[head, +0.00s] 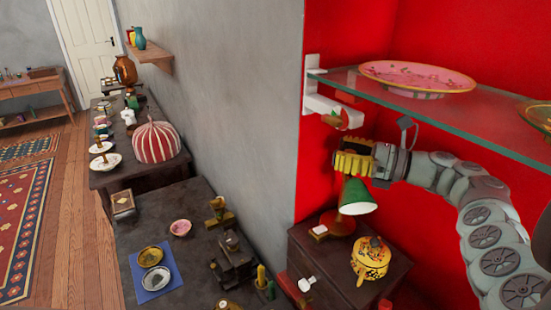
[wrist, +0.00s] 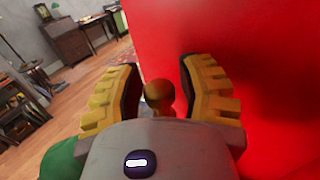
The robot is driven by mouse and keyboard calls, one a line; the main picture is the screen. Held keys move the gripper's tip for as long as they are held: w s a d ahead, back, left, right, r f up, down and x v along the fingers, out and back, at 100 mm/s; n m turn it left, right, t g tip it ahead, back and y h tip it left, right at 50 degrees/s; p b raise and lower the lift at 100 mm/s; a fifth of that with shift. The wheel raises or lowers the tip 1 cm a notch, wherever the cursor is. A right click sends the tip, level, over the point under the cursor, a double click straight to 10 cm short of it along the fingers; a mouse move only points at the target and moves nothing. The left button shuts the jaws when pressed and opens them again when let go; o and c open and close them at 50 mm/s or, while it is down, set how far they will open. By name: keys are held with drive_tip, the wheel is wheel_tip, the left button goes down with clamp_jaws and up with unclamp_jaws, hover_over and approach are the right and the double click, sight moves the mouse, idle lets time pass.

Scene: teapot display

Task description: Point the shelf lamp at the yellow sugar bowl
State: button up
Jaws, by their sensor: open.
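The shelf lamp has a green shade (head: 356,196) and stands on a dark wooden cabinet in the red corner. Its shade opens downward, toward the lower right. The yellow sugar bowl (head: 370,259), with a dark pattern and a lid, sits on the same cabinet in front of the lamp. My gripper (head: 353,160) is just above the shade and is open. In the wrist view, a brass knob (wrist: 159,93) lies between the yellow fingers, with gaps at its sides. The green shade (wrist: 65,161) shows at lower left there. The gripper hides the lamp's upper part in the head view.
A glass shelf (head: 480,125) with a pink plate (head: 418,77) is above and beside my arm. A small white block (head: 319,231) lies near the lamp base on the cabinet (head: 316,262). The grey wall (head: 245,110) ends left of the cabinet.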

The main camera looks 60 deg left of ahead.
drive_tip(key=shift+o, duration=1.4)
drive_tip(key=shift+s, duration=0.15)
drive_tip(key=shift+a, duration=0.1)
